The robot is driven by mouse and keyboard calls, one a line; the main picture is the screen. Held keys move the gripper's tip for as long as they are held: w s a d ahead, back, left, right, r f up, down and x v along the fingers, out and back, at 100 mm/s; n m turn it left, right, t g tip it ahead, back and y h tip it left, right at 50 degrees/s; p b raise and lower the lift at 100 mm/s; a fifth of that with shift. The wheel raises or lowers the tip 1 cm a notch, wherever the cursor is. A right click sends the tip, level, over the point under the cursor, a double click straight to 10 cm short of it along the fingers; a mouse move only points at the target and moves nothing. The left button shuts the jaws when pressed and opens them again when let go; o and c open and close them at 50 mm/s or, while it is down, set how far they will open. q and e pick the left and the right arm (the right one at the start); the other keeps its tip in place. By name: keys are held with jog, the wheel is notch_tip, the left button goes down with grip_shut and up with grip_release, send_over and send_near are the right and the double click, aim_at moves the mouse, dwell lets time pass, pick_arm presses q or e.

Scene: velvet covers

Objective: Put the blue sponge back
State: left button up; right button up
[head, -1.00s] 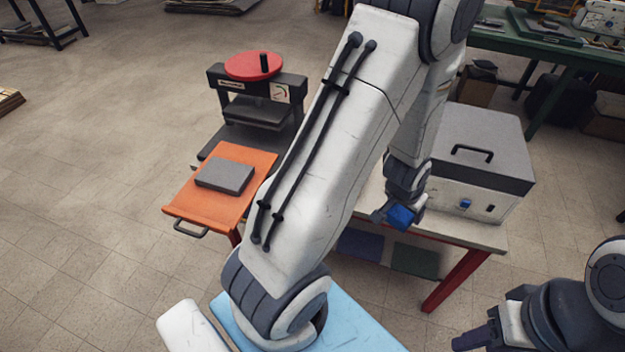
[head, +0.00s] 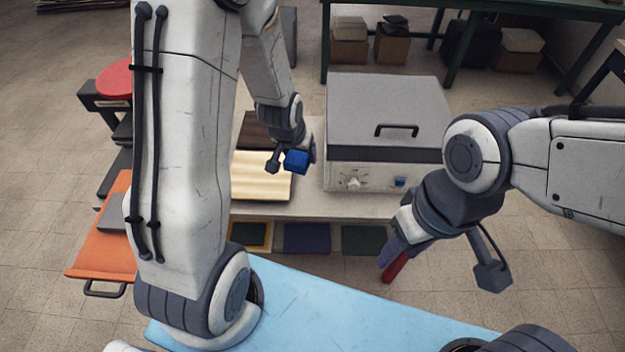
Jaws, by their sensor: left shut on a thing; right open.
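A small blue sponge (head: 297,162) is held in my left gripper (head: 291,160), which is shut on it. My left arm hides part of the table's left side.
A dark brown board (head: 254,130) lies behind the pad. An orange tray table (head: 105,245) and a red-topped press (head: 115,80) stand left. A light blue surface (head: 320,310) lies in front. Coloured panels (head: 306,238) sit below the tabletop. A green bench (head: 480,10) stands behind.

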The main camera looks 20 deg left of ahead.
pick_arm(q)
jog(key=shift+m, duration=0.4)
jog(key=w+r+b, duration=0.1)
jog(key=w+a+r+b, duration=0.1)
jog(key=w, duration=0.1)
jog(key=w+b, duration=0.1)
jog(key=w, duration=0.1)
jog(key=shift+a+r, duration=0.25)
jog(key=shift+r, duration=0.15)
jog(key=shift+w+d+h+b, duration=0.2)
jog(key=shift+h+b, duration=0.1)
notch_tip(320, 180, down, 12)
jog(key=b, duration=0.6)
jog(key=shift+b, duration=0.35)
notch_tip(320, 180, down, 5)
jog(key=b, duration=0.4)
pick_arm(e)
notch_tip(320, 180, down, 16)
jog(key=shift+w+a, duration=0.25)
jog(key=shift+w, duration=0.2)
jog(key=shift+r, duration=0.1)
pick_arm(q)
jog(key=shift+f+b, duration=0.6)
jog(key=shift+b, duration=0.25)
pick_arm(e)
jog(key=shift+f, duration=0.7)
pick_arm(q)
jog(key=o, duration=1.1)
jog(key=shift+d, duration=0.1)
